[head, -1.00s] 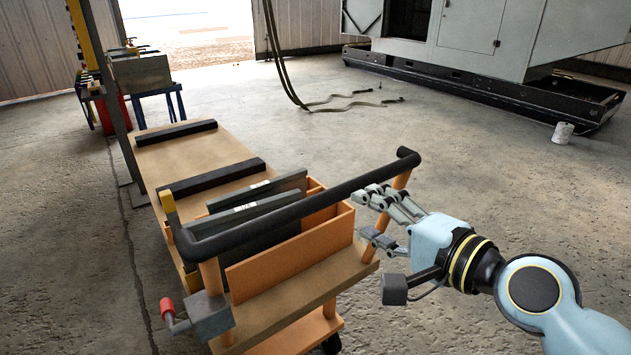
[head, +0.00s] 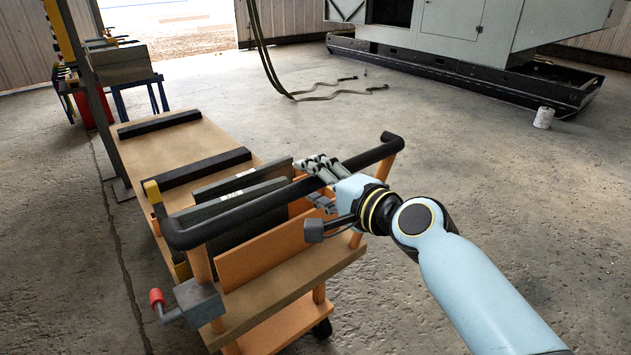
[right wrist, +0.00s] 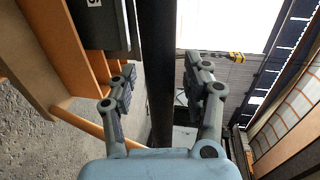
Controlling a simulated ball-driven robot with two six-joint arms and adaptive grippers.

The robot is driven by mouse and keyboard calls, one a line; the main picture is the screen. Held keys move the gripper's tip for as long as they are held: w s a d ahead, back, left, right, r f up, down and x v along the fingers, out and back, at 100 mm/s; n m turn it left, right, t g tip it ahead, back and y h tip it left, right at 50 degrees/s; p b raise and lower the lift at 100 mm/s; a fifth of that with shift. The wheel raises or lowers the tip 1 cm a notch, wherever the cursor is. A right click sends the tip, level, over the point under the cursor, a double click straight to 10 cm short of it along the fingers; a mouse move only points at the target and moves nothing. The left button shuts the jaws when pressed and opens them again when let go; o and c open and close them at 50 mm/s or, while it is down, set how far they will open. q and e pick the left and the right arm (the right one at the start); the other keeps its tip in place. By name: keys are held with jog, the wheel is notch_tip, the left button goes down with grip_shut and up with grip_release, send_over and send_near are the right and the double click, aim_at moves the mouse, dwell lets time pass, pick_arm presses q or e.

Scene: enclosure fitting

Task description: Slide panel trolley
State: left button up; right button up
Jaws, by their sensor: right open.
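The panel trolley (head: 285,278) is orange with a wooden deck, and dark panels (head: 240,182) stand upright in its slots. Its black handle bar (head: 235,215) crosses the near end. My right gripper (head: 318,180) is at the right part of the bar. In the right wrist view the bar (right wrist: 160,75) runs between the two open fingers of the gripper (right wrist: 160,95), with gaps visible on both sides. A crank with a red knob (head: 157,297) sits at the trolley's near left corner. My left gripper is in neither current view.
A flat wooden bed (head: 185,145) with black crossbars lies beyond the panels. A post (head: 88,85) stands on the left. A large grey enclosure (head: 470,35) stands on a black base at the back right. The floor to the right is clear, apart from a small white can (head: 543,118).

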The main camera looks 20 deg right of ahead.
grip_shut()
jog(key=shift+w+f, duration=0.1)
dwell(0.7)
jog(key=shift+r, duration=0.2)
